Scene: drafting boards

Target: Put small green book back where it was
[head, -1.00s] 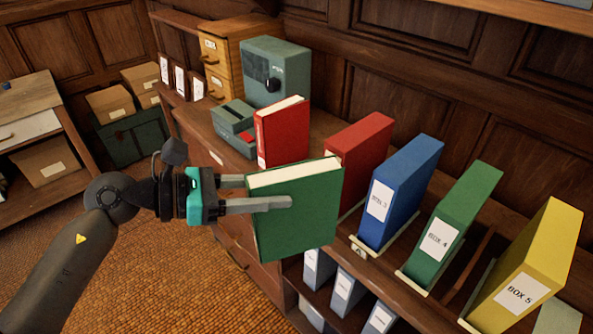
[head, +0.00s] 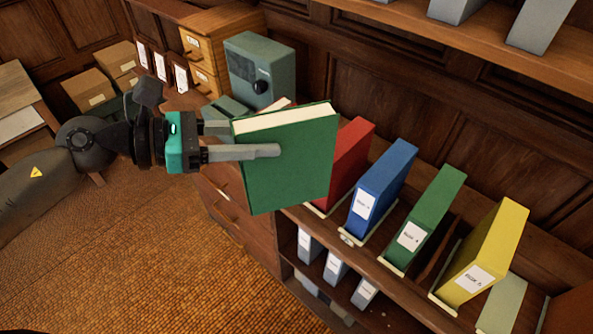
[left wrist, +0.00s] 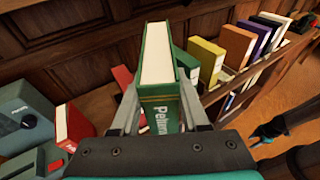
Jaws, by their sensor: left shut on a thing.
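The small green book (head: 287,160) is a green hardcover with pale page edges on top. My left gripper (head: 257,139) is shut on it and holds it upright in the air, in front of the shelf of box files. In the left wrist view the book (left wrist: 157,55) stands between the fingers (left wrist: 160,108), its spine lettering partly cut off. In the left wrist view a dark and teal part at the right edge looks like my right gripper (left wrist: 270,131); its jaws are unclear.
Red (head: 352,152), blue (head: 385,180), green (head: 430,210) and yellow (head: 487,248) box files stand in holders on the shelf. A gap lies between green and yellow. A small red book (left wrist: 75,126) and a grey-green machine (head: 262,68) stand left of them.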

